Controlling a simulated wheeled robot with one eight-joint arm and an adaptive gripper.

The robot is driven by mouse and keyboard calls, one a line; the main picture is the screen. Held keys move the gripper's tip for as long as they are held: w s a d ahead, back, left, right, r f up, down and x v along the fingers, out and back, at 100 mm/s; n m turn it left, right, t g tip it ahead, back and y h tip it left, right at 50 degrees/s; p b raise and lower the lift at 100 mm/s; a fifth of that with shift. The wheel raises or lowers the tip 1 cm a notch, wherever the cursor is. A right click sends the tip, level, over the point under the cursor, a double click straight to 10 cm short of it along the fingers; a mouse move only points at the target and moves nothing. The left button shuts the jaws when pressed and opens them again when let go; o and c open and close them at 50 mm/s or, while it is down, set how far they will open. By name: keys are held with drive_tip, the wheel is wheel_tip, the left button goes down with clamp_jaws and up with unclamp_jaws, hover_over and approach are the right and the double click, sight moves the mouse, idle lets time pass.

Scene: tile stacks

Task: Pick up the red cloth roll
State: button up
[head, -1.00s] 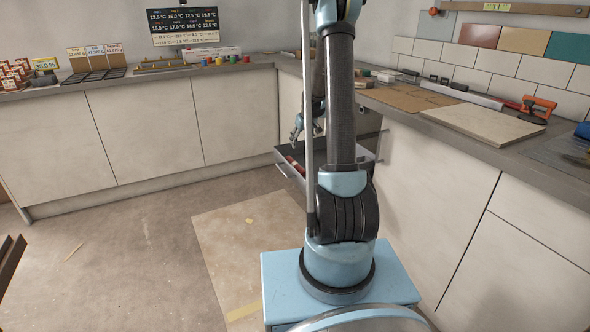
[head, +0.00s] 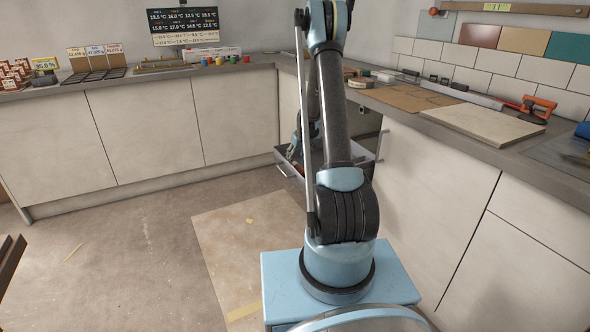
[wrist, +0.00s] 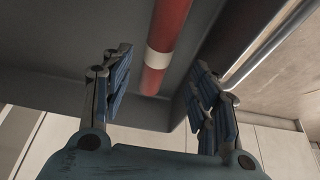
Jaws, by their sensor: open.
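The red cloth roll (wrist: 170,25), with a white band around it, lies in the open drawer (head: 292,176). In the wrist view it runs from the top edge down between my fingers. My gripper (wrist: 162,62) is open, with one finger on each side of the roll's line and visible gaps to it. The roll's far part is cut off by the picture edge. In the head view my gripper (head: 295,149) is down at the drawer, and my arm hides much of the drawer's inside.
The drawer's walls stand close around my gripper, with a metal rim (wrist: 268,42) on the right in the wrist view. The worktop above holds a pale board (head: 482,124) and a brown sheet (head: 410,97). The floor at left is mostly clear.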

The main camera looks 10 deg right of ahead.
sight(296, 163)
drive_tip(key=shift+d+x, duration=0.2)
drive_tip(key=shift+x, duration=2.4)
drive_tip(key=shift+s, duration=0.1)
drive_tip(key=c, duration=1.2)
